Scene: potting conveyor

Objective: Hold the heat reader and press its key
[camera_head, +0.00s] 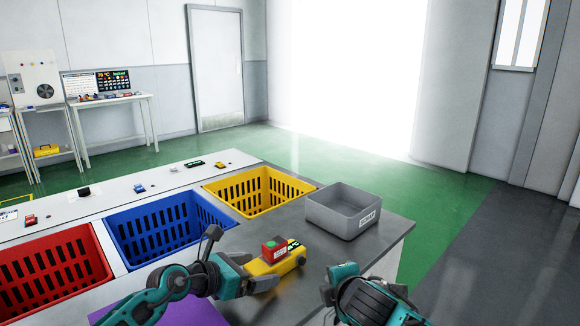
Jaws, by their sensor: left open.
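The heat reader appears to be the yellow device (290,262) on the grey worktop. The key is too small to make out. My right gripper (342,274) is over the worktop to the right of the device and apart from it. Its jaws are not clear.
A grey labelled bin (336,220) stands behind the device near the worktop's right edge. Red (88,248), blue (112,225) and yellow (211,187) slotted crates line the left and back. Small items lie on the white ledge behind them. The worktop between my grippers is clear.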

